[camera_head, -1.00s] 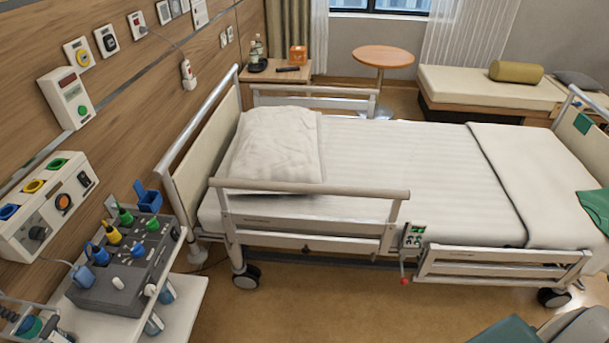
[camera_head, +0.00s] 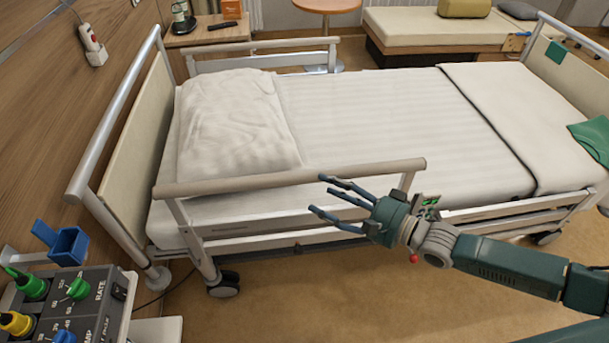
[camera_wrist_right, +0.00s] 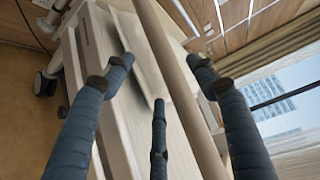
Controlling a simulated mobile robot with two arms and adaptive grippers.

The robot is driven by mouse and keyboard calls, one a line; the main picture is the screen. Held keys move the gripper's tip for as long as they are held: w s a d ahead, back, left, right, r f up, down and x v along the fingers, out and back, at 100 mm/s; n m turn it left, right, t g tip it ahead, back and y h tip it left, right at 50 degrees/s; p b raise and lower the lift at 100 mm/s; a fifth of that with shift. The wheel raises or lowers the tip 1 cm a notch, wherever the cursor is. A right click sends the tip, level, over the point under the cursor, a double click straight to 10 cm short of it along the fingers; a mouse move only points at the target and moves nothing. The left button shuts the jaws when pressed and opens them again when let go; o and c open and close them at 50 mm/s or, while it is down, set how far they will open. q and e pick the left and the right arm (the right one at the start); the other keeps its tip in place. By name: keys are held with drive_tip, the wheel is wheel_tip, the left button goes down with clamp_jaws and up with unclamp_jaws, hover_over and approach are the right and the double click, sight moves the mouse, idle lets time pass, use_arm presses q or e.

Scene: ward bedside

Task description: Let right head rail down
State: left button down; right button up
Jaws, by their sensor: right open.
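The near-side head rail (camera_head: 290,180) of the bed stands raised, its beige top bar level above the mattress edge. My right gripper (camera_head: 322,197) is at the right part of this rail, on the near side, with its three blue-grey fingers spread toward the left. In the wrist view, the rail's top bar (camera_wrist_right: 165,55) runs between the open fingers (camera_wrist_right: 160,75). I cannot tell whether any finger touches it. A red knob (camera_head: 413,259) shows below my right wrist, and a green control panel (camera_head: 428,202) shows partly behind it. My left gripper is out of view.
The near foot-end rail (camera_head: 520,215) sits low. The far head rail (camera_head: 265,52) stands raised. A pillow (camera_head: 240,120) lies on the bed. A bedside device (camera_head: 75,305) stands at the lower left. The floor (camera_head: 300,285) in front is mostly clear.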

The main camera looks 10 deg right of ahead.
sight(296, 183)
drive_tip(key=x, duration=0.3)
drive_tip(key=shift+a+r, duration=0.2)
drive_tip(key=p+x, duration=0.1)
drive_tip(key=x, duration=0.5)
drive_tip(key=shift+w+a+f, duration=0.15)
drive_tip(key=shift+w+f, duration=0.1)
drive_tip(key=shift+w, duration=0.05)
drive_tip(key=c, duration=0.8)
clamp_jaws()
drive_tip(key=shift+s+f, duration=0.15)
drive_tip(key=shift+s, duration=0.2)
use_arm(q)
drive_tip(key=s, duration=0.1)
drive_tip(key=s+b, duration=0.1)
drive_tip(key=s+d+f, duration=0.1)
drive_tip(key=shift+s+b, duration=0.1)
drive_tip(key=shift+b, duration=0.25)
use_arm(e)
drive_tip(key=s+f+n, duration=0.1)
drive_tip(key=s+f, duration=0.1)
drive_tip(key=s, duration=0.6)
drive_tip(key=s+f+n+t+y, duration=0.1)
drive_tip(key=s+f, duration=0.2)
drive_tip(key=s, duration=0.5)
drive_tip(key=shift+s+f+t, duration=0.3)
drive_tip(key=shift+s, duration=0.05)
